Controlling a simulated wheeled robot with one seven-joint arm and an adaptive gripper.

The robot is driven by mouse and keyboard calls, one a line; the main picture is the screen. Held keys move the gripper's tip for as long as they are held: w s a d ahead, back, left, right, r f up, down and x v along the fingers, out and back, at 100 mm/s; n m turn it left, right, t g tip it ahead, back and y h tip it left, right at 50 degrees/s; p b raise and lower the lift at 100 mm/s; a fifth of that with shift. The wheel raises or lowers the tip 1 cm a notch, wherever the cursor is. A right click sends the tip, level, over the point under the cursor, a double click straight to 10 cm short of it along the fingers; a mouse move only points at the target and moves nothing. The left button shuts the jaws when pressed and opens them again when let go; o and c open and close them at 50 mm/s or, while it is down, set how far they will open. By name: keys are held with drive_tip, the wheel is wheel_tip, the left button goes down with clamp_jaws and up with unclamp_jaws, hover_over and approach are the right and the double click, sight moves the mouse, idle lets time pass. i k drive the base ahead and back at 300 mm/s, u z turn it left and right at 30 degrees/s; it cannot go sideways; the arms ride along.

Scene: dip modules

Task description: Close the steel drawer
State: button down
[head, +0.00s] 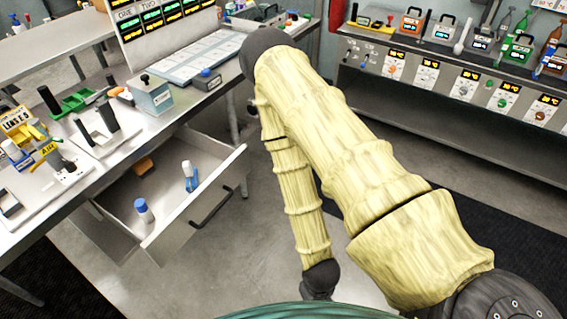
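The steel drawer (196,208) is pulled out from under the workbench at the left of the head view. Its dark bar handle (212,207) is on the front panel, facing lower right. Inside lie a white bottle with a blue cap (144,211), a blue and white bottle (190,177) and a small orange-brown piece (144,165). My yellow-sleeved arm is folded to the right of the drawer, apart from its front in the picture. The arm's dark lower end shows near the bottom edge, but no gripper fingers can be made out.
The workbench (205,105) above the drawer carries a grey box (151,94), a display board (165,22) and several small tools. A steel counter with several instruments (450,75) stands at the upper right. Grey floor between drawer and arm is clear.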

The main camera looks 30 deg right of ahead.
sight(178, 214)
drive_tip(key=z, duration=1.35)
drive_tip(key=k, duration=0.95)
drive_tip(key=u, duration=1.15)
drive_tip(key=i, duration=0.45)
